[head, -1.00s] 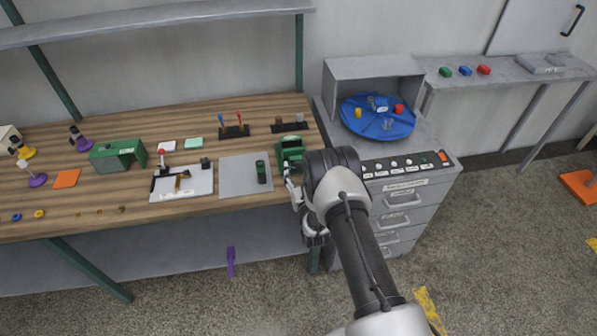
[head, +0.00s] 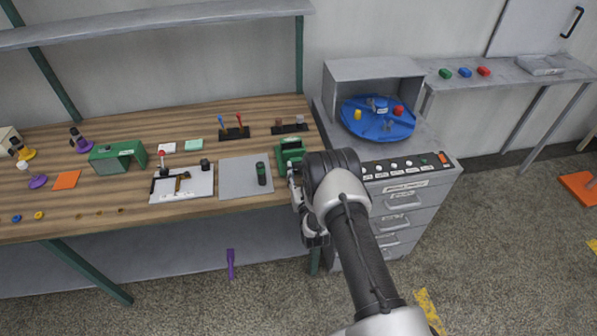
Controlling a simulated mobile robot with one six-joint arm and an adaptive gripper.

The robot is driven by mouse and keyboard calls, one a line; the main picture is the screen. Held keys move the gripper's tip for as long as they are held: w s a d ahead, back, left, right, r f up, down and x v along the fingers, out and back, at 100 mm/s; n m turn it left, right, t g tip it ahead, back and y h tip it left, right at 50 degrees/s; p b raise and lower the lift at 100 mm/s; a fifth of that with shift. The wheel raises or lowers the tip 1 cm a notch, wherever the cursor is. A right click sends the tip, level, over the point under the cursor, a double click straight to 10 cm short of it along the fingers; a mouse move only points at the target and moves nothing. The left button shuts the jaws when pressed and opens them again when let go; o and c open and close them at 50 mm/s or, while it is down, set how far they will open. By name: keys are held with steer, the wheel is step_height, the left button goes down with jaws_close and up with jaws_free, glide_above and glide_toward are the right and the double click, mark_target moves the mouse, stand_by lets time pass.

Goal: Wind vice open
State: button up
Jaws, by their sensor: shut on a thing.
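The green vice (head: 290,150) is mounted at the right front corner of the wooden bench. My gripper (head: 294,184) is at the vice's front side, just off the bench edge, shut on the vice handle. The handle itself is mostly hidden behind my gripper and wrist, so its angle cannot be told. The vice's jaw gap is too small to judge in this view.
A grey mat (head: 240,178) with a dark green cylinder (head: 261,174) lies left of the vice. A grey drawer cabinet (head: 402,212) with a row of buttons stands close right of my arm. A blue turntable (head: 372,130) sits on it. Floor in front is clear.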

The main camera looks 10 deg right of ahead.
steer(key=shift+n, duration=0.3)
